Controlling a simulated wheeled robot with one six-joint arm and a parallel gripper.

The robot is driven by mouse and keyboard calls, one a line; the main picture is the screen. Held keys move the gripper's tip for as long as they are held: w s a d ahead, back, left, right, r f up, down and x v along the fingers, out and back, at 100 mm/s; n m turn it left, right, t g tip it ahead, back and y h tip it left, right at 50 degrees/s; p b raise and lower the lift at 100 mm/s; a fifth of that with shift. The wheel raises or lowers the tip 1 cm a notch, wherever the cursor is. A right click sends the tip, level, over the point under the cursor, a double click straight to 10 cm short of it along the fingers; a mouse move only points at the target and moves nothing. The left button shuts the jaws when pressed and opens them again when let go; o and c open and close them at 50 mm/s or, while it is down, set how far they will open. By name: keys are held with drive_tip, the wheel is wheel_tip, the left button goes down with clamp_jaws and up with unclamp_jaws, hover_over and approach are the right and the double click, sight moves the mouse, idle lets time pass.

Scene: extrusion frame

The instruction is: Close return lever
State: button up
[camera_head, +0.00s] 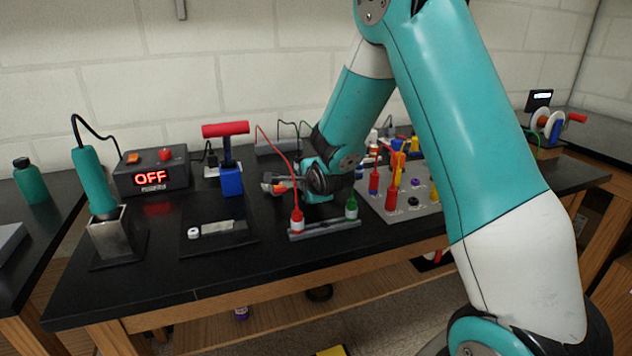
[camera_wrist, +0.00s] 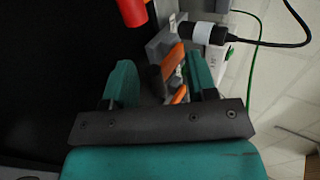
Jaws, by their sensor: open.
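Two orange levers show in the wrist view, an upper one (camera_wrist: 173,60) and a lower one (camera_wrist: 180,95), beside a grey block (camera_wrist: 163,38). The upper one stands out at a slant. I cannot tell which is the return lever. My gripper (camera_wrist: 160,66) is open, with its two teal fingers apart and the orange levers between or just beyond them, nearer the right finger. I cannot tell whether a finger touches a lever. In the head view, my gripper (camera_head: 284,186) is low over the black bench, and the orange parts beside it are small and partly hidden.
A blue stand with a red T-handle (camera_head: 226,130) is left of my gripper. A black cable plug (camera_wrist: 206,33) is close to the right finger. A red-wired terminal strip (camera_head: 325,229) lies in front, and a board with coloured posts (camera_head: 402,207) is right. The box reads OFF (camera_head: 150,177).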

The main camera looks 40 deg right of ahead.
drive_tip(key=b+v, duration=0.4)
drive_tip(key=v, duration=1.2)
drive_tip(key=shift+s+r+b, duration=0.2)
drive_tip(key=shift+s+b, duration=0.1)
drive_tip(key=shift+s, duration=0.05)
drive_tip(key=shift+a, duration=0.15)
